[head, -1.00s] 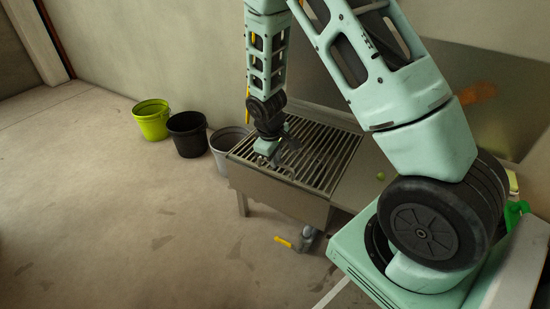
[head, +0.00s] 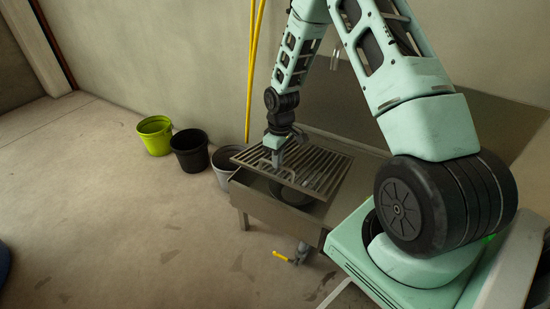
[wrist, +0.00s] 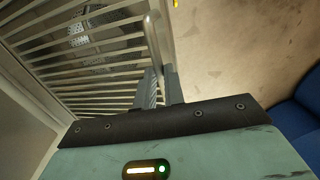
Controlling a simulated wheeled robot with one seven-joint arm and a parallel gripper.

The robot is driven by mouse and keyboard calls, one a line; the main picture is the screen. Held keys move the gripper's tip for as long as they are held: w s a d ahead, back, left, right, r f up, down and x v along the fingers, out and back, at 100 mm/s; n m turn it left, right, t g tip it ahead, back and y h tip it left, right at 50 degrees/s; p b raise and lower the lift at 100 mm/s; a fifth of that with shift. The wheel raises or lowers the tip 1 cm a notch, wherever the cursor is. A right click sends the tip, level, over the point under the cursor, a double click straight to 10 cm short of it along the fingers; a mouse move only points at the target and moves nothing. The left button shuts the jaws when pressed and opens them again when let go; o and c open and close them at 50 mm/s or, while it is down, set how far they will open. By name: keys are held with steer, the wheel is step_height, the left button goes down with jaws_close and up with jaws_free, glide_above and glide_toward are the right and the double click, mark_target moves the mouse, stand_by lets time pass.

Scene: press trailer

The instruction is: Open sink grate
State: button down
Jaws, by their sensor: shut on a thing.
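The sink grate (head: 318,166) is a metal frame of parallel bars with a loop handle at its front left. It is raised and tilted above the sink (head: 277,206), and a dark basin shows under its near edge. My gripper (head: 277,158) is at the front left of the grate, shut on its handle. In the wrist view, my gripper (wrist: 163,88) has its fingers around the upright handle bar (wrist: 155,45), and the grate bars (wrist: 85,65) fill the left side. Where the fingers meet the handle is partly hidden.
A green bucket (head: 154,135), a black bucket (head: 190,150) and a grey bucket (head: 224,168) stand left of the sink. Yellow poles (head: 252,70) lean on the wall behind. A yellow-handled valve (head: 284,256) hangs under the sink. The floor at left is clear.

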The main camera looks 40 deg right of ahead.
steer(key=w+d+r+g+y+p, duration=0.1)
steer(key=w+d+r+y+p, duration=0.2)
steer(key=d+r+p, duration=0.8)
steer(key=shift+w+d+r+y, duration=0.45)
steer(key=shift+w+r, duration=0.15)
steer(key=shift+r, duration=0.45)
steer(key=c, duration=1.5)
jaws_free()
steer(key=shift+r, duration=0.1)
step_height(320, 180, up, 10)
steer(key=shift+f+p, duration=0.15)
steer(key=shift+p, duration=0.5)
